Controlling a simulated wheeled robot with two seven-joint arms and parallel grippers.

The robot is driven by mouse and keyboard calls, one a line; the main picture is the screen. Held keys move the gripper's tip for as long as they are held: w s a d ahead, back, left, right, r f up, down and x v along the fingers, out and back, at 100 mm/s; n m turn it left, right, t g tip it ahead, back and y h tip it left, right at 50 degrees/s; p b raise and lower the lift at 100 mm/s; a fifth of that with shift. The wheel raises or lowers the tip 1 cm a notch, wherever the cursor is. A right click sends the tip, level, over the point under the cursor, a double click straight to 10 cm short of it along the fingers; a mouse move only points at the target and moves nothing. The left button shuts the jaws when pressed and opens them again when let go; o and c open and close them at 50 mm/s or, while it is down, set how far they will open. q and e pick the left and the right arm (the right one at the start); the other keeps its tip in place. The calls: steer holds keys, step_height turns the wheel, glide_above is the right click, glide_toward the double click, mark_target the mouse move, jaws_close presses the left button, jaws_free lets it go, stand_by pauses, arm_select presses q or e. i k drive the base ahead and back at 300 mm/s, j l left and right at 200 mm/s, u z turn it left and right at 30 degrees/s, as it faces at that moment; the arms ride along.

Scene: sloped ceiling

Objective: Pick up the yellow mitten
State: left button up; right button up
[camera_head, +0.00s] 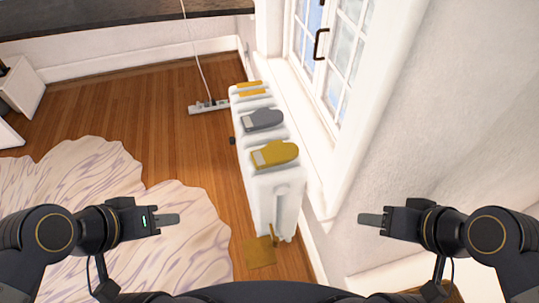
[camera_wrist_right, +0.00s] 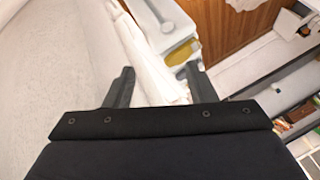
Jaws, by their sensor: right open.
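The yellow mitten (camera_head: 275,155) lies flat on the near end of a white radiator (camera_head: 262,185), with a pale patch at its cuff. It shows partly in the right wrist view (camera_wrist_right: 181,53), beyond the fingertips and partly covered by one finger. My right gripper (camera_head: 370,219) is open and empty, to the right of the radiator and apart from the mitten; its two spread fingers show in the right wrist view (camera_wrist_right: 160,85). My left gripper (camera_head: 168,220) is left of the radiator, seen edge-on with nothing visible at its tip.
A grey mitten (camera_head: 262,120) lies behind the yellow one, and orange-yellow items (camera_head: 250,88) lie at the far end. A window (camera_head: 332,45) and white wall stand close on the right. A power strip (camera_head: 209,106) and pale rug (camera_head: 90,185) are on the floor.

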mark_target(276, 153)
steer(key=j, duration=0.4)
steer(key=i+j+u, duration=0.1)
steer(key=j, duration=0.25)
steer(key=i+j+u, duration=0.1)
steer(key=j, duration=0.2)
steer(key=i+j+u, duration=0.1)
steer(key=i+j, duration=0.1)
steer(key=j, duration=0.1)
